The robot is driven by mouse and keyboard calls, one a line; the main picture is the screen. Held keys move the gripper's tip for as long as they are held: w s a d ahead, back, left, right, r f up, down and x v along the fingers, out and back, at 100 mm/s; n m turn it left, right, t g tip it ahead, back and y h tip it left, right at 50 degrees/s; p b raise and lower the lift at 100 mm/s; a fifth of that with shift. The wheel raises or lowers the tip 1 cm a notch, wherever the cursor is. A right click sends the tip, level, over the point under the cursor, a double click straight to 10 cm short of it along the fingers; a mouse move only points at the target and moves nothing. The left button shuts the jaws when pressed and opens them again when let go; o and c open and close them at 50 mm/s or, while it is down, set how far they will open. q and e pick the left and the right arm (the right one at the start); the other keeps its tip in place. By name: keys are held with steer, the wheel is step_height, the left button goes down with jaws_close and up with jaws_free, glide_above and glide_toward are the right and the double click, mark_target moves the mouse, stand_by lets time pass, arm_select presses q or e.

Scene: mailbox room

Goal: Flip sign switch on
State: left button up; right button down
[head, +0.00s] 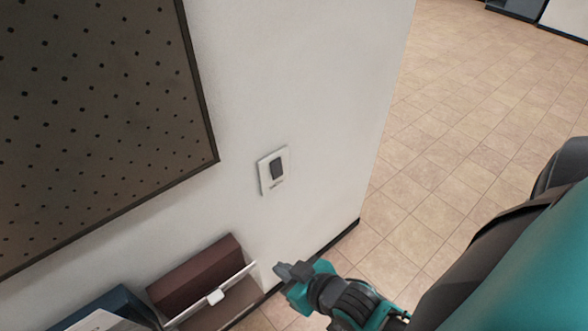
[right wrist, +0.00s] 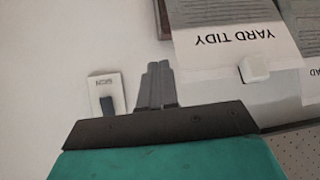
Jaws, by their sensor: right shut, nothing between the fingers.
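The sign switch (head: 277,169) is a dark rocker on a white wall plate, right of the pegboard in the head view. In the right wrist view the switch (right wrist: 106,104) shows at left, upside down, with lettering on its plate and its lower part hidden behind my gripper's body. My right gripper (head: 283,270) is below the plate in the head view, apart from it. Its fingers (right wrist: 157,84) are together and empty, beside the plate in the wrist view. Whether the rocker is on or off is not clear. My left gripper is not in view.
A brown box (head: 195,272) with a white-edged front and a dark blue box (head: 120,305) are at the wall's lower left. A "YARD TIDY" paper (right wrist: 235,50) is near my fingers. The pegboard (head: 95,110) hangs left. Tiled floor (head: 470,130) lies open past the wall's edge.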

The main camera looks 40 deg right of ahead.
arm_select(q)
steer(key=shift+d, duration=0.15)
arm_select(e)
steer(key=shift+w+d, duration=0.1)
steer(key=shift+d, duration=0.05)
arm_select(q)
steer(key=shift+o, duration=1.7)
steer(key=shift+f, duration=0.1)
arm_select(e)
steer(key=w+d+r+n+t, duration=0.1)
steer(key=d+r+n+t, duration=0.1)
steer(key=d+n, duration=0.4)
steer(key=w+d+r+n+t, duration=0.2)
steer(key=d+r+n+t, duration=0.1)
steer(key=d+n, duration=0.4)
steer(key=shift+w+d+r+n+t+h, duration=0.25)
steer(key=shift+r+n, duration=0.2)
steer(key=shift+n, duration=1.25)
